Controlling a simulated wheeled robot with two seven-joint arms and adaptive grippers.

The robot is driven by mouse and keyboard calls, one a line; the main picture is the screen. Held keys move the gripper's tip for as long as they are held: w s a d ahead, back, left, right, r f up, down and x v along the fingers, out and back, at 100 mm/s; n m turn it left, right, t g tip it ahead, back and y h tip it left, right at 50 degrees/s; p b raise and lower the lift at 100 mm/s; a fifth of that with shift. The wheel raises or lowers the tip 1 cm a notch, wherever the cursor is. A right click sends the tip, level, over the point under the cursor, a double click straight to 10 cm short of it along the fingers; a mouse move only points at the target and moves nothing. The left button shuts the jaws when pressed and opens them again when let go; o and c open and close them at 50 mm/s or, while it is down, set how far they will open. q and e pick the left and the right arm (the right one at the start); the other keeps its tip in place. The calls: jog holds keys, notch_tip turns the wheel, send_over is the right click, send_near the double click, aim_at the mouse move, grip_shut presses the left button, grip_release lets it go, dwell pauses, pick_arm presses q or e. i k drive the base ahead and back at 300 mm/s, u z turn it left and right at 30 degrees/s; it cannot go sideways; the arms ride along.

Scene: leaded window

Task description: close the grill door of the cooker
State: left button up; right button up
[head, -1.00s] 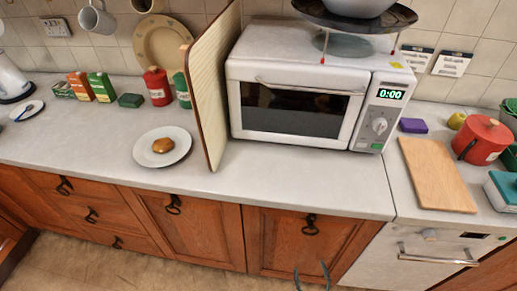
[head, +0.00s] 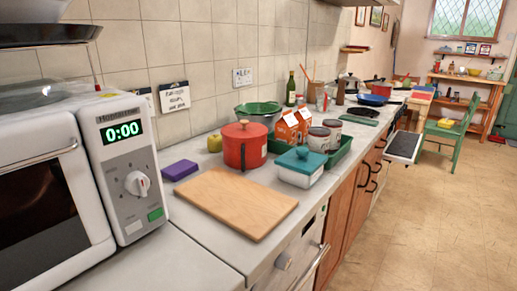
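The cooker (head: 386,114) stands far along the counter run, right of centre in the head view, partly hidden by the nearer counter and cabinets. Its grill door (head: 404,147) appears as a dark flat panel with a pale edge, sticking out from the front over the floor. It looks open, folded down to about level. Neither of my grippers is in view, and the grill door is well away from the camera.
A microwave (head: 128,165) is close at left. A wooden board (head: 229,203), red pot (head: 245,146) and teal-lidded box (head: 300,166) stand on the counter. A green chair (head: 448,136) is beyond the cooker. The floor (head: 420,225) at right is clear.

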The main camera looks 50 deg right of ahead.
aim_at(403, 147)
jog(key=z, duration=2.25)
jog(key=i, duration=1.25)
jog(key=z, duration=0.9)
jog(key=i, duration=4.2)
jog(key=z, duration=0.65)
jog(key=i, duration=0.6)
jog(key=u, duration=1.55)
